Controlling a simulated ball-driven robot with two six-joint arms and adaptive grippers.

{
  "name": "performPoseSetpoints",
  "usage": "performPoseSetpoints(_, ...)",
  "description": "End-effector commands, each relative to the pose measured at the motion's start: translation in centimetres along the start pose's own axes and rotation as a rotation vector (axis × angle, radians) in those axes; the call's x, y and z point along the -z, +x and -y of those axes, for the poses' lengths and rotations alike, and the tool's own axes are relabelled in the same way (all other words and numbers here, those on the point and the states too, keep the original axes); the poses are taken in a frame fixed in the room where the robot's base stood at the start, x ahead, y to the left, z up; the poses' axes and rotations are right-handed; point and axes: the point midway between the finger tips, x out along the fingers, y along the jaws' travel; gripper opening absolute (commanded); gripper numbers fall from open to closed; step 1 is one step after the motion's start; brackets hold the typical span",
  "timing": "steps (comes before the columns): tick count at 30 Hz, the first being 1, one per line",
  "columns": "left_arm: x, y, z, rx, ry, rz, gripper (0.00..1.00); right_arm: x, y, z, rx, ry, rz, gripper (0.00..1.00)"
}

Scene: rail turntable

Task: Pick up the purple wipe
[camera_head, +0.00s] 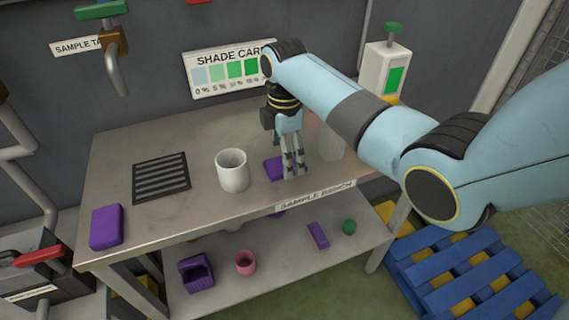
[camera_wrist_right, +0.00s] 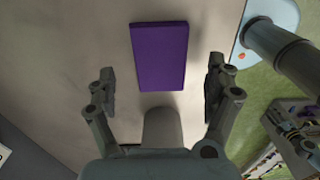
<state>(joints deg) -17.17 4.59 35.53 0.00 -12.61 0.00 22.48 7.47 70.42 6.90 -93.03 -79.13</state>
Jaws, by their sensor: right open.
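A flat purple wipe (camera_head: 272,167) lies on the sample bench, partly hidden behind my right gripper (camera_head: 293,170) in the head view. In the right wrist view the wipe (camera_wrist_right: 159,55) is a purple rectangle lying between and beyond the open fingers of my right gripper (camera_wrist_right: 161,80). The fingers point down and hold nothing. I cannot tell whether their tips touch the bench. My left gripper is not in view.
A white mug (camera_head: 232,171) stands left of the wipe, and a pale cup (camera_head: 331,144) stands to its right. A dark grate (camera_head: 161,178) and a thick purple block (camera_head: 107,227) are farther left. Several items lie on the lower shelf (camera_head: 275,262). A blue pallet (camera_head: 470,277) is at right.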

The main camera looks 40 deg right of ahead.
Motion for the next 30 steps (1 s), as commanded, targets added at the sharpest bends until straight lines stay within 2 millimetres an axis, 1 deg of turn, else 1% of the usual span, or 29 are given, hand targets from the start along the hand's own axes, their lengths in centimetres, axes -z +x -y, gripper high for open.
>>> performPoseSetpoints(1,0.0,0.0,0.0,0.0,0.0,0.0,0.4,0.0,0.7,0.0,0.002,0.0,0.0,0.87)
performPoseSetpoints(4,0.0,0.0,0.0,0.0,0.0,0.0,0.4,0.0,1.8,0.0,0.001,-0.001,0.0,0.87)
performPoseSetpoints(7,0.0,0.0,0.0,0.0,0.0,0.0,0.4,0.0,2.1,0.0,-0.001,-0.001,-0.001,0.87)
performPoseSetpoints(12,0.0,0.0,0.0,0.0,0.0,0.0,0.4,0.0,2.1,0.0,-0.002,-0.001,0.0,0.87)
performPoseSetpoints(24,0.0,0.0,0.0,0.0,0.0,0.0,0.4,0.0,2.0,0.0,-0.001,0.0,0.0,0.35)
performPoseSetpoints(25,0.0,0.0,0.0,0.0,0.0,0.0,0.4,0.0,2.0,0.0,-0.001,0.0,0.0,0.35)
performPoseSetpoints(26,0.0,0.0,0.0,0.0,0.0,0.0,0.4,0.0,2.0,0.0,-0.001,0.0,0.0,0.31)
performPoseSetpoints(30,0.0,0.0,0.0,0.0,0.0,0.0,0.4,0.0,2.0,0.0,-0.001,0.0,0.0,0.31)
